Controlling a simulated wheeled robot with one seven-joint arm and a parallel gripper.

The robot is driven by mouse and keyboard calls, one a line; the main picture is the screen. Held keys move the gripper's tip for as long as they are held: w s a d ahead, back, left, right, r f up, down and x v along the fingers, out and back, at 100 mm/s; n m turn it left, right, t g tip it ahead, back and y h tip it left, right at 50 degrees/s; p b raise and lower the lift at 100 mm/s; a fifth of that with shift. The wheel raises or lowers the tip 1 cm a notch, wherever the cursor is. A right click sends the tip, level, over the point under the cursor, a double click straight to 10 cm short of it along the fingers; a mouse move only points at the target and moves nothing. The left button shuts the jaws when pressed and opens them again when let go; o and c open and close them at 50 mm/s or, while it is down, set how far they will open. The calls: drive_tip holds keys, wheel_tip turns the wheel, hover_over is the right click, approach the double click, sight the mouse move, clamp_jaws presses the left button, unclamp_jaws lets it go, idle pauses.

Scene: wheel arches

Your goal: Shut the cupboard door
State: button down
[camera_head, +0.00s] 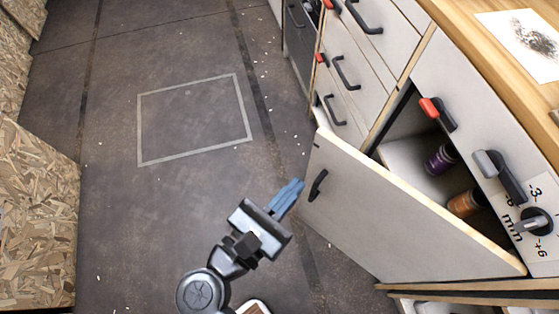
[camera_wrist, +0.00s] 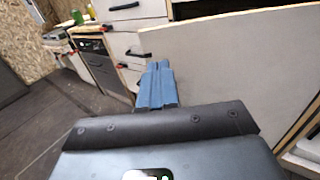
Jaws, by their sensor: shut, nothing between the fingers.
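The cupboard door (camera_head: 358,207) is a pale grey panel with a light wooden edge and a black handle (camera_head: 317,185) near its left end. It stands open, swung out from the cabinet. My gripper (camera_head: 289,196) has blue fingers, shut and empty, close to the left end of the door near the handle. In the wrist view the fingers (camera_wrist: 156,84) point forward along the door panel (camera_wrist: 225,75), which fills the right side. I cannot tell whether the fingers touch the door. Inside the cupboard (camera_head: 405,155) stand a purple can (camera_head: 440,160) and an orange-brown can (camera_head: 466,203).
Drawers (camera_head: 345,75) with black handles stand beyond the door. A wooden worktop (camera_head: 500,75) runs along the right. Chipboard (camera_head: 35,220) stands at the left. The grey floor (camera_head: 200,60) between is clear, with a taped square.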

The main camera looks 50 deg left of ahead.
sight(329, 148)
drive_tip(key=x, duration=0.8)
drive_tip(key=shift+w, duration=0.2)
